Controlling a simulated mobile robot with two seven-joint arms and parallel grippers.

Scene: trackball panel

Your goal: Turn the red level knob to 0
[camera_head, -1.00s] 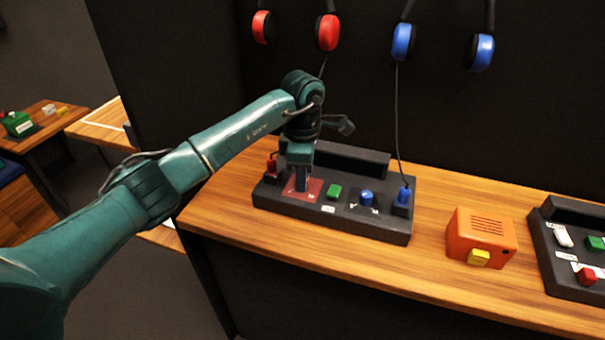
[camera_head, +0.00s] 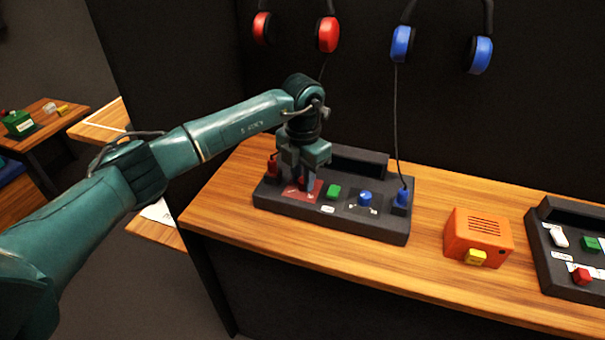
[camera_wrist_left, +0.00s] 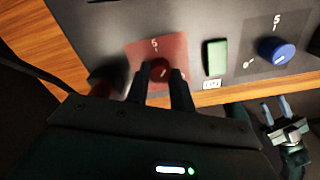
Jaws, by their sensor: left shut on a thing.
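The red level knob (camera_wrist_left: 160,71) sits on a red square plate (camera_wrist_left: 143,50) with a white 5 printed above the knob. My left gripper (camera_wrist_left: 161,84) points down with one finger on each side of the knob and is shut on it. In the head view my left gripper (camera_head: 301,190) covers the knob, and part of the red plate (camera_head: 291,188) shows around the fingers. I cannot read clearly where the knob points. My right gripper (camera_wrist_left: 276,110) shows at the lower right of the left wrist view, with its fingers apart and empty.
A green button (camera_head: 334,191), a blue knob (camera_head: 365,199) and a blue plug (camera_head: 402,197) are right of the red plate on the dark panel (camera_head: 380,229). A red plug (camera_head: 273,167) is at its left end. An orange box (camera_head: 480,232) stands farther right on the bench.

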